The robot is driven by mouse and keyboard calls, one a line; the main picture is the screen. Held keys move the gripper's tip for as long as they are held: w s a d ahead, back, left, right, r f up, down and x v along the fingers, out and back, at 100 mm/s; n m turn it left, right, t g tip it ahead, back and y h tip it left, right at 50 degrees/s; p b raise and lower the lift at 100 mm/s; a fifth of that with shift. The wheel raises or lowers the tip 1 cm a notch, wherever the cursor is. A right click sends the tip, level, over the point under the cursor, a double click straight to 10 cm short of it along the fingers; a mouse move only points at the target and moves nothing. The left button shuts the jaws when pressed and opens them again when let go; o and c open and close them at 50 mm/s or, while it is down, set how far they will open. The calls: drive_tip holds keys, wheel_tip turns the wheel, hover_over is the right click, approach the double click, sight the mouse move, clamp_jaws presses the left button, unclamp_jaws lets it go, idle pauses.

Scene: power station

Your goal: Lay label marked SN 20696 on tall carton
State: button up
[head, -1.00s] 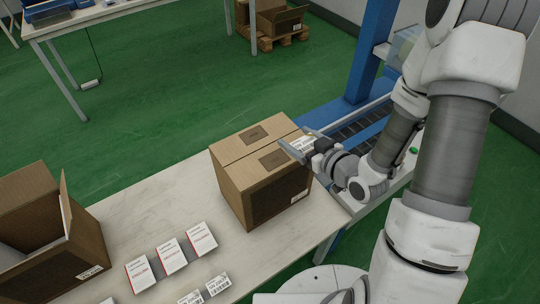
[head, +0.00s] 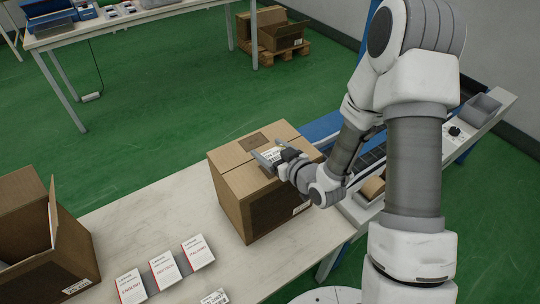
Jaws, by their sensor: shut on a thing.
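The tall carton (head: 229,197) stands closed and upright on the white table, with a dark printed square on its top and a small label low on its right-hand side. My gripper (head: 268,158) is over the carton's top and is shut on a small white label (head: 272,152) with a yellow part. The print on this label is too small to read. I cannot tell whether the label touches the carton's top. The fingers hide part of the label and of the carton's top.
An open carton (head: 62,258) stands at the left on the table (head: 130,222).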

sight(270, 159)
wheel_tip(270, 159, down, 2)
drive_tip(key=shift+f, duration=0.1)
drive_tip(key=shift+f+b, duration=0.3)
drive_tip(key=shift+b, duration=0.3)
drive_tip(key=shift+s+f+b, duration=0.1)
drive_tip(key=shift+f+b, duration=0.2)
drive_tip(key=shift+b, duration=0.05)
